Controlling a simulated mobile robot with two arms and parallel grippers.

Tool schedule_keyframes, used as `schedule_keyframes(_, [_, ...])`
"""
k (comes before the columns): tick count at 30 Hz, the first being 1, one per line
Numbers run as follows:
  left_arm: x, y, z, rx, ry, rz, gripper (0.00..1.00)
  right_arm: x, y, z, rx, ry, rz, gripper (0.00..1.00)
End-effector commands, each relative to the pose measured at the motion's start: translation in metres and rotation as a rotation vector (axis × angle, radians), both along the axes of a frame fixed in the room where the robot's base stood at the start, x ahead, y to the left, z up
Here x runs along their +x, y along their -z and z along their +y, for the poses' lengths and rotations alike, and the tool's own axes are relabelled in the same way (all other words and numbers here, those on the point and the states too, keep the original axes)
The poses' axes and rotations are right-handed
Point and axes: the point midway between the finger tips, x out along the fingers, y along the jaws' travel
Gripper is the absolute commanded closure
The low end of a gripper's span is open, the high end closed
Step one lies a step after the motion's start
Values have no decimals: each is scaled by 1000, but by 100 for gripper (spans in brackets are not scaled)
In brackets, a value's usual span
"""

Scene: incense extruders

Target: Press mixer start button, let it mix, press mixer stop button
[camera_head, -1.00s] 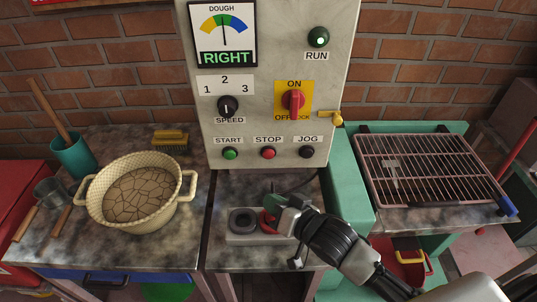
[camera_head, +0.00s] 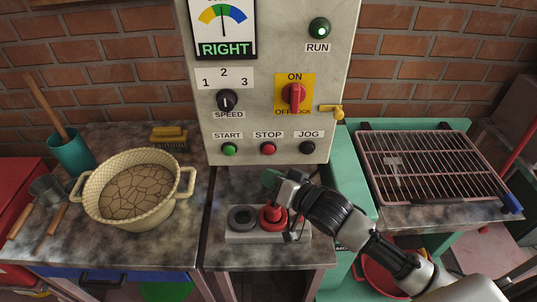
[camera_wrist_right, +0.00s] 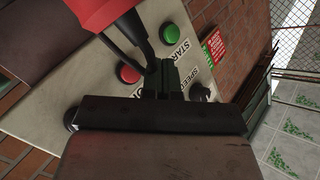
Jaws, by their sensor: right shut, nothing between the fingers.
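The mixer panel (camera_head: 290,60) stands upright at centre. In the head view it has a green START button (camera_head: 229,149), a red STOP button (camera_head: 268,149) and a black JOG button (camera_head: 307,148) in a row. A RUN lamp (camera_head: 319,29) with a bright centre is at the upper right. My right gripper (camera_head: 270,179) is shut and empty, below and in front of STOP, apart from the buttons. The right wrist view shows its dark green fingers (camera_wrist_right: 167,76) in front of the panel, with the STOP button (camera_wrist_right: 128,73) and START button (camera_wrist_right: 168,33) beside them. My left gripper is not in view.
A grey block (camera_head: 238,237) with a dark round piece and a red one (camera_head: 272,218) lies under my right wrist. A cream two-handled bowl (camera_head: 103,212) with cracked dough stands left. A wire rack (camera_head: 430,165) is on the right. A yellow tap (camera_head: 332,112) juts from the panel's side.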

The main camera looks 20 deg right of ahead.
Motion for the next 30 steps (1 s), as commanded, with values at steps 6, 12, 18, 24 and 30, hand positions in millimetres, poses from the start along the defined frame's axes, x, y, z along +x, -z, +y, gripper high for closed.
schedule_keyframes(6, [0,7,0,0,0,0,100,27,0,-8,-1,2,0,100])
schedule_keyframes(12, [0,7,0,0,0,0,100,38,0,-11,-1,1,2,100])
schedule_keyframes(18, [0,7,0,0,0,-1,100,40,0,-12,1,1,1,100])
schedule_keyframes(24, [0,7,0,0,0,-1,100,40,0,-12,0,1,1,100])
schedule_keyframes(30, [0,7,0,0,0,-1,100,40,0,-12,0,1,1,100])
